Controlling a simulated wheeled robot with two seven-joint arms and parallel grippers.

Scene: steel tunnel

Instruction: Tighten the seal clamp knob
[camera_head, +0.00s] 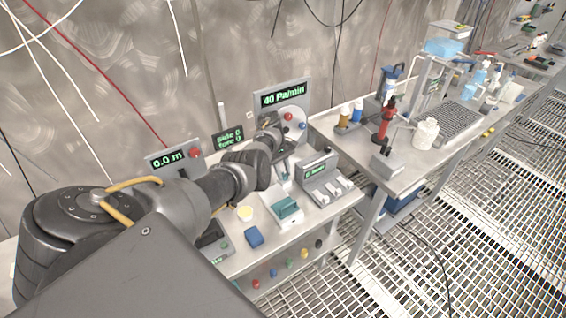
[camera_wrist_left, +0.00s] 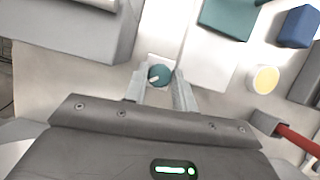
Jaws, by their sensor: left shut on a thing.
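The seal clamp knob is a small round teal knob (camera_wrist_left: 159,75) with a pale mark on top, on a light base. It lies between the two finger tips of my left gripper (camera_wrist_left: 158,84), which points down and is shut on it. In the head view my left arm reaches in from the left, and the left gripper (camera_head: 284,172) is over the bench in front of the grey panel (camera_head: 267,119) reading "40 Pa/min". The knob is mostly hidden there by the gripper and wrist. My right gripper is not in view.
A teal block in a white tray (camera_head: 272,199), a blue block (camera_head: 254,236) and a yellow disc (camera_head: 245,213) lie near the gripper. A grey box with a display (camera_head: 318,166) stands to the right. A second bench (camera_head: 398,174) holds bottles and a red-topped stand.

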